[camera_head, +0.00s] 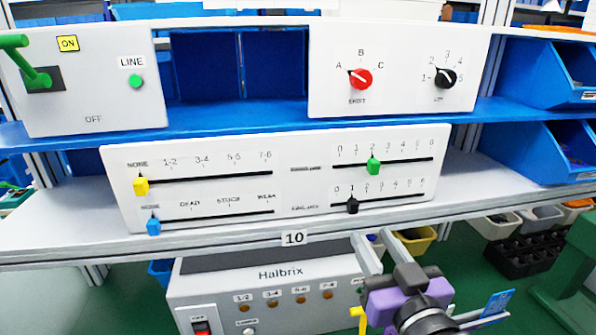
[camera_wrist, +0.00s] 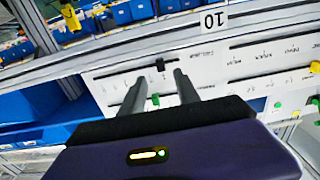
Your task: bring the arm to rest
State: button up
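My gripper (camera_head: 371,238) is at the lower right of the head view, in front of the shelf edge and below the slider panel. Its two fingers are apart with nothing between them; they also show in the wrist view (camera_wrist: 159,80). The rotary switch panel (camera_head: 405,40) stands on the upper shelf, with a red knob (camera_head: 361,79) whose mark points toward A and a black knob (camera_head: 445,78) pointing around 1 or 2. My gripper is well below both knobs and touches neither.
The slider panel (camera_head: 280,190) has yellow, blue, green (camera_head: 373,166) and black (camera_head: 352,205) sliders. A lever panel (camera_head: 90,85) stands at upper left. The Halbrix box (camera_head: 270,290) sits below the shelf, left of my gripper. Blue bins (camera_head: 545,150) are at the right.

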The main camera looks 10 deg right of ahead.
jog(key=s+f+g, duration=0.1)
jog(key=s+f, duration=0.5)
jog(key=s, duration=0.5)
jog(key=s+f+g, duration=0.1)
jog(key=s+f, duration=0.5)
jog(key=s, duration=0.6)
jog(key=s+f+g, duration=0.1)
jog(key=s+f, duration=0.4)
jog(key=s, duration=0.7)
jog(key=shift+s+f, duration=0.2)
jog(key=shift+f, duration=0.2)
